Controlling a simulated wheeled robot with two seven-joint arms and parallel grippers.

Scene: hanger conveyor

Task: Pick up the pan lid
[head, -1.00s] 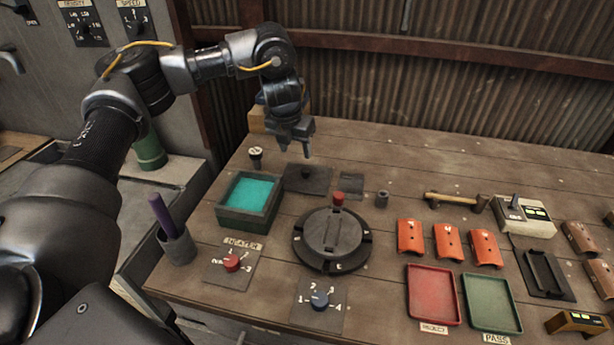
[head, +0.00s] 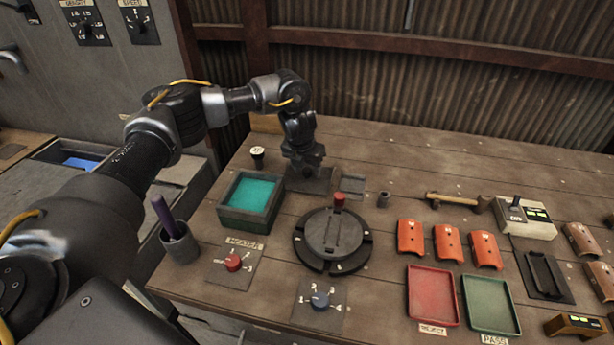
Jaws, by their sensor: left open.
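The pan lid is a dark, flat, rectangular plate (head: 318,187) lying on the bench, just right of the square green pan (head: 222,213) with teal contents. A small knob stood on its middle earlier; my gripper now hides it. My left gripper (head: 306,173) points down over the middle of the lid, its jaws open. I cannot tell whether its fingers are around the knob or touching the lid. My right gripper is not in view.
A round dark fixture (head: 308,250) with a red knob (head: 339,198) stands in front of the lid. A small dark plate (head: 352,182) lies to its right. A black-capped item (head: 258,155) stands behind the pan. Bench at the back right is clear.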

